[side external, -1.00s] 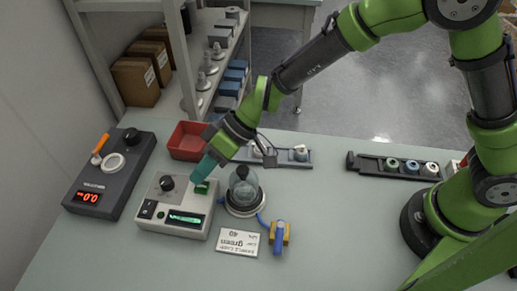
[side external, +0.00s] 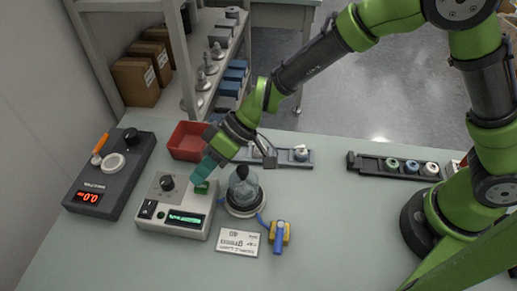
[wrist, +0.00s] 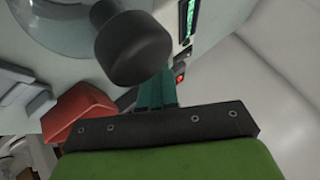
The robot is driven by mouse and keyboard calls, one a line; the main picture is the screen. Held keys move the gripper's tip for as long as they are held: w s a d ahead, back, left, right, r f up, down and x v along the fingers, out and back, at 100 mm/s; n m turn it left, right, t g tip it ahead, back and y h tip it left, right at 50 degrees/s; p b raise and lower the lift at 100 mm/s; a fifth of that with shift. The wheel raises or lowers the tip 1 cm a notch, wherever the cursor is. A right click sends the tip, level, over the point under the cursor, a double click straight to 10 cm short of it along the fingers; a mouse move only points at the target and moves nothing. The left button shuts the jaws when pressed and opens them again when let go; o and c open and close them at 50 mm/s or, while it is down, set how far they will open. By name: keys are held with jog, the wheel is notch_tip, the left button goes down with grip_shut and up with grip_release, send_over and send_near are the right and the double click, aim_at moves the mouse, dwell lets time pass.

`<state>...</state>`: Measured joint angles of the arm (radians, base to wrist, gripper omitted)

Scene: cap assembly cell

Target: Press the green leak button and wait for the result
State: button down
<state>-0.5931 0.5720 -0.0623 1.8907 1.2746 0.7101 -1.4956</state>
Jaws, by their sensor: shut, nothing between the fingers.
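The grey leak tester (side external: 152,222) stands on the bench at the left. Its green button (side external: 202,188) is at the upper right of its top, and its lit green display (side external: 187,219) is at the front; the text is too small to read. My gripper (side external: 197,177), with teal fingers, is shut and empty, just above the green button. A small gap seems to show between tips and button. In the wrist view the teal fingers (wrist: 157,92) are together; the button is hidden there. A clear dome with a dark knob (side external: 242,172) sits right of the tester.
A dark box with a red readout (side external: 88,197) stands left of the tester. A red bin (side external: 187,141) is behind it. A label card (side external: 238,242) and a yellow-and-blue valve (side external: 279,234) lie in front of the dome.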

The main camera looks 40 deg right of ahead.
aim_at(206, 183)
jog(key=shift+f, duration=0.35)
jog(key=shift+f, duration=0.45)
dwell(0.7)
jog(key=shift+r, duration=0.85)
jog(key=shift+r, duration=0.1)
jog(key=shift+r, duration=2.45)
